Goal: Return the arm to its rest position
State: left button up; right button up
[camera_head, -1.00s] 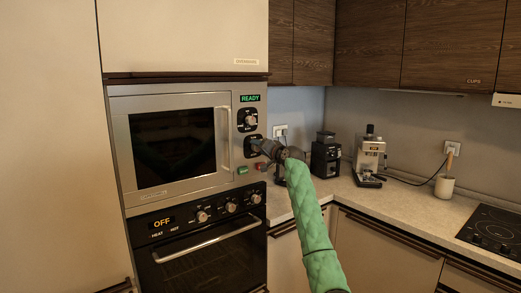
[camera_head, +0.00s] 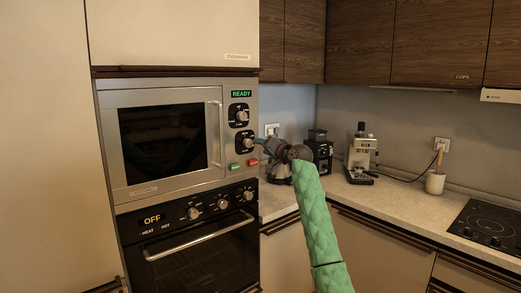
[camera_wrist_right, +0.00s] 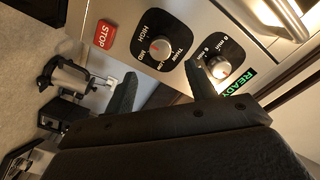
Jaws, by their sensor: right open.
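My right arm, in a green quilted sleeve, reaches up from the bottom of the head view. Its dark right gripper (camera_head: 264,144) is beside the microwave's (camera_head: 165,140) control panel, just right of the lower knob (camera_head: 246,141). In the right wrist view the two fingers of the right gripper (camera_wrist_right: 163,88) stand apart with nothing between them. The knobs and the red STOP button (camera_wrist_right: 104,34) show beyond the fingertips. The microwave door is shut and its display reads READY. My left gripper is not in view.
The oven (camera_head: 195,245) below is shut and reads OFF. A black grinder (camera_head: 320,152), an espresso machine (camera_head: 360,155) and a utensil crock (camera_head: 435,183) stand on the counter (camera_head: 390,200). A black cooktop (camera_head: 490,220) is at right. The middle of the counter is mostly clear.

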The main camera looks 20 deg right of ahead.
jog(key=shift+s, duration=0.1)
dwell(0.5)
jog(key=s+a+n+g+h, duration=0.2)
jog(key=s+a+n+h, duration=0.3)
jog(key=s, duration=0.4)
jog(key=s+a+f+n+g, duration=0.1)
jog(key=s+a+f+g, duration=0.15)
jog(key=s+f, duration=0.9)
jog(key=s+a+f+n+g, duration=0.15)
jog(key=s+a+f, duration=0.4)
jog(key=f, duration=1.15)
jog(key=s+a+f+g, duration=0.2)
jog(key=s+f+g, duration=0.1)
jog(key=s+f, duration=0.95)
jog(key=s+a+f+g, duration=0.2)
jog(key=s+f+g, duration=0.1)
jog(key=s+f, duration=1)
jog(key=s+a+f+g, duration=0.3)
jog(key=s+f, duration=1)
jog(key=s, duration=0.8)
jog(key=shift+d, duration=0.1)
